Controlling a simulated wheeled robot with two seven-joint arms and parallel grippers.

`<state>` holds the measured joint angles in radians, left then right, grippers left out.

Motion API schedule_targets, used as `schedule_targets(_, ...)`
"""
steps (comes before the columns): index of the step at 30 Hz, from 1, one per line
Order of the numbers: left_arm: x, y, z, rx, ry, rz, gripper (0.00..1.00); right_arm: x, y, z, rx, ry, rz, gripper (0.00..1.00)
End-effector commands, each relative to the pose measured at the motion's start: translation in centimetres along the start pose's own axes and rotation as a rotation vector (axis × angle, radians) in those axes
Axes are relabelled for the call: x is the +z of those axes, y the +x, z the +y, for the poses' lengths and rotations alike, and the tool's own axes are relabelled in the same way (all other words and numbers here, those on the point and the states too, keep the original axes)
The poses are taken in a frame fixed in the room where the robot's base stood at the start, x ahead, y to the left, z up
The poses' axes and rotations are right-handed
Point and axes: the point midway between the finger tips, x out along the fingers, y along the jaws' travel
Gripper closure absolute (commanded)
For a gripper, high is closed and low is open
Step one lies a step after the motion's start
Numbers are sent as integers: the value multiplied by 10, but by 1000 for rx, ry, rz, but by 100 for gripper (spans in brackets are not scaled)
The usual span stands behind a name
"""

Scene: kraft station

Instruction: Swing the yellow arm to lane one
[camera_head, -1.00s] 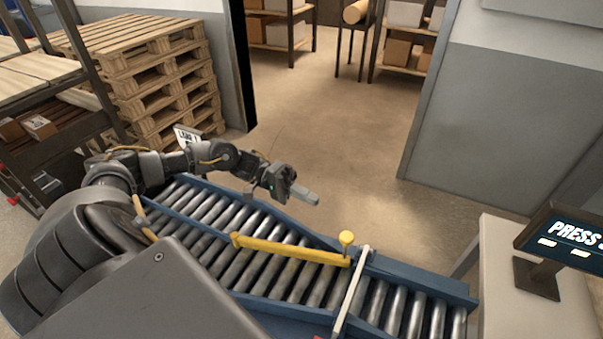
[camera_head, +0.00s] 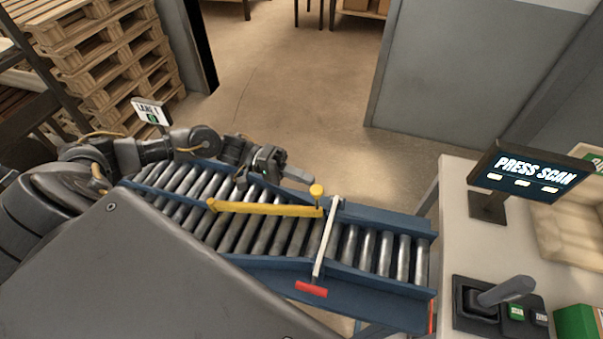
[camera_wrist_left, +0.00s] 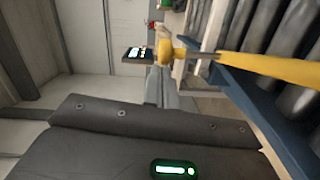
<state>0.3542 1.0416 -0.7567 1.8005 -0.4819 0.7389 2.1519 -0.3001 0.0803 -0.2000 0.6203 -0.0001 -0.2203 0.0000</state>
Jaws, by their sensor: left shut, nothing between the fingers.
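The yellow arm (camera_head: 265,209) lies slantwise across the rollers of the conveyor (camera_head: 380,205). Its round knob (camera_head: 316,190) stands at the right end, by the white crossbar. The arm also crosses the upper right of the left wrist view (camera_wrist_left: 270,66), with the knob end left of it. My left gripper (camera_head: 300,177) is shut and empty, at the far rail just left of and beyond the knob. Its fingers (camera_wrist_left: 163,82) point toward the knob end in the wrist view; I cannot tell whether they touch it. A "LANE 1" sign (camera_head: 151,112) stands at the far left. My right gripper is out of view.
A white crossbar (camera_head: 326,238) with a red handle (camera_head: 311,289) spans the conveyor. At right, a table (camera_head: 453,215) carries a "PRESS SCAN" screen (camera_head: 523,168) and a lever box (camera_head: 490,305). Pallets (camera_head: 110,65) are stacked at back left. The floor beyond the conveyor is clear.

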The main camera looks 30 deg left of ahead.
Motion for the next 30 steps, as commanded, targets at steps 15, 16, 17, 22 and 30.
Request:
schedule_targets(15,96,23,14,46,45,-396,100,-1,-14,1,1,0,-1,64)
schedule_targets(16,100,23,15,48,48,-410,100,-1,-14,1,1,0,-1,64)
schedule_targets(17,103,23,15,49,48,-422,100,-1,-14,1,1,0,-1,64)
schedule_targets(22,110,23,15,53,47,-448,100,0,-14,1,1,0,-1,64)
schedule_targets(30,112,23,14,53,42,-450,100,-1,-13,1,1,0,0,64)
